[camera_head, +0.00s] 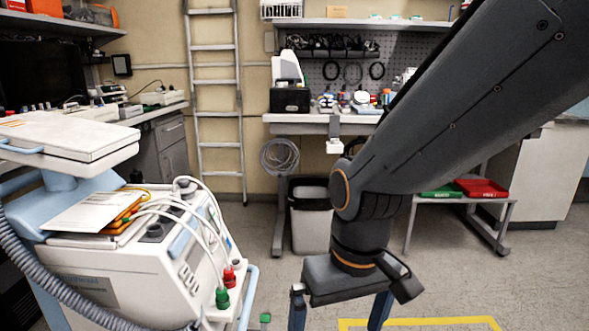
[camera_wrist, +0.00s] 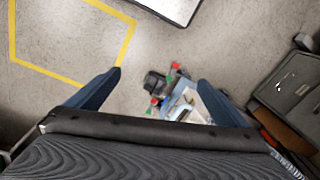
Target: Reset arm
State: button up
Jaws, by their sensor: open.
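My arm comes in from the upper right of the head view and bends down at the elbow. My gripper (camera_head: 339,318) hangs at the bottom of that view, its fingers pointing down and cut off by the frame edge. In the wrist view my gripper (camera_wrist: 160,85) shows two blue fingers spread wide apart. Nothing is between them but the floor and equipment farther below. My gripper is open and touches nothing that I can see.
A white medical machine on a cart (camera_head: 150,260) with red and green connectors stands at left. A bin (camera_head: 311,230) and a workbench (camera_head: 330,124) stand behind. Red (camera_head: 482,188) and green boxes lie on a low table at right. Yellow tape (camera_head: 420,322) marks open floor.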

jog(key=s+d+r+m+h+p, duration=0.1)
jog(key=s+d+r+m+p, duration=0.1)
jog(key=d+r+p, duration=1)
jog(key=shift+s+d+r+m+p, duration=0.25)
jog(key=shift+r+m+p, duration=0.55)
jog(key=shift+r+p, duration=1.9)
